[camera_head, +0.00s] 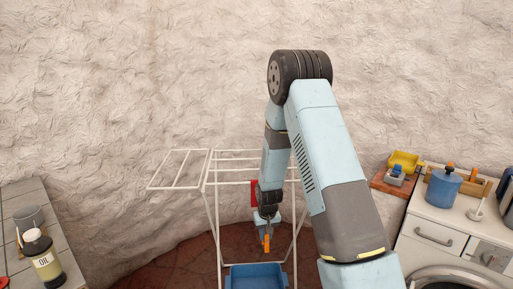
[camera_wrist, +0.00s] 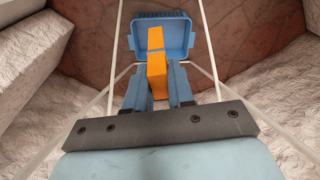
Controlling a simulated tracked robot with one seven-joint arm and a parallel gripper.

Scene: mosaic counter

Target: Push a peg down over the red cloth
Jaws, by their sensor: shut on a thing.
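My gripper (camera_head: 266,226) points down at the front of a white drying rack (camera_head: 180,186). It is shut on an orange peg (camera_head: 266,243), which sticks out below the fingers. In the wrist view the peg (camera_wrist: 157,76) stands between the two blue fingers (camera_wrist: 157,92). The red cloth (camera_head: 254,194) hangs on the rack behind my wrist, and my arm hides much of it. The peg is lower in the picture than the cloth, and I cannot tell their distance in depth. The cloth does not show in the wrist view.
A blue basket (camera_head: 256,278) stands below the peg; it also shows in the wrist view (camera_wrist: 179,22). At right, a washing machine (camera_head: 440,262) stands under a blue pot (camera_head: 443,187). The rack's bars surround my gripper.

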